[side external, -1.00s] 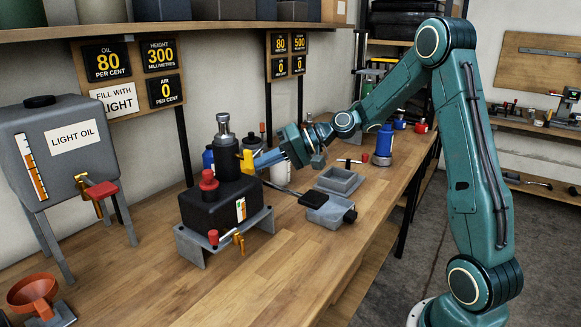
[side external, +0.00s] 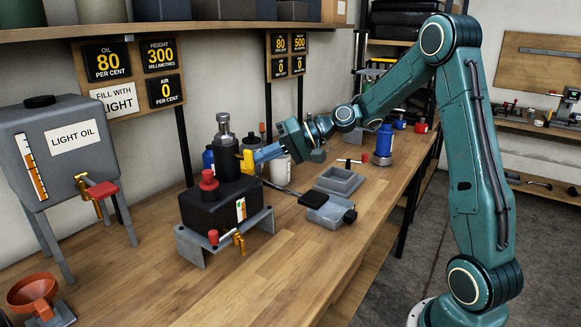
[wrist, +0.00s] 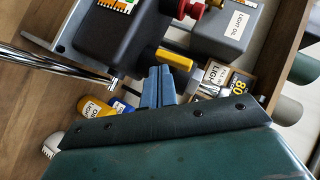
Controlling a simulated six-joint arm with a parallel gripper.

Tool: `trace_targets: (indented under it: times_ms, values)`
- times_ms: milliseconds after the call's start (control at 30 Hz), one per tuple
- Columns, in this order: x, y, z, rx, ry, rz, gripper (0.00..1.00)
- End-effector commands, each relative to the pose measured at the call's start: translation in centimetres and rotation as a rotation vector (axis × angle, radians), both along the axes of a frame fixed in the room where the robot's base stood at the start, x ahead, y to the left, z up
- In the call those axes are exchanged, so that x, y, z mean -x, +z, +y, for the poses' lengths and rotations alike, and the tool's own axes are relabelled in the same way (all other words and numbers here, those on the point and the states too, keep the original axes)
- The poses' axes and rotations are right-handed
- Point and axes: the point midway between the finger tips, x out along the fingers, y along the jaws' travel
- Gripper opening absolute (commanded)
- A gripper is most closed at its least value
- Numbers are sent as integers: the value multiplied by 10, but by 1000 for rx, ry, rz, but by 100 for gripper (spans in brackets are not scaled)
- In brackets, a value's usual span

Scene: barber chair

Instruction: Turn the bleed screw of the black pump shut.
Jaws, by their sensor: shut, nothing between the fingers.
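The black pump (side external: 215,205) sits on a grey bracket, with a dark upright cylinder and a red cap (side external: 208,181) on top. A yellow fitting (side external: 247,160) sticks out beside the cylinder, and a yellow piece also shows in the wrist view (wrist: 175,59). I cannot tell for sure that it is the bleed screw. A small red knob and brass tap (side external: 239,241) are at the pump's front. My gripper (side external: 257,157) is shut and empty, its blue fingertips (wrist: 160,69) close beside the yellow piece. Whether they touch is unclear.
A grey light oil tank (side external: 65,150) stands at left with an orange funnel (side external: 35,290) before it. Blue and white bottles stand behind the pump. A grey tray (side external: 338,181) and a grey block (side external: 332,212) lie to its right. The front bench is clear.

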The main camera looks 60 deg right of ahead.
Motion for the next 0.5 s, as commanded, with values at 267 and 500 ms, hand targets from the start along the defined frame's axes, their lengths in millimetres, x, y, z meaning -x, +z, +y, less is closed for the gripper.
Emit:
trace_targets:
  times_ms: [267, 500]
  values:
    - [0, 1, -1, 0, 0, 0, 0]
    - [0, 1, -13, 0, -3, 1, 0]
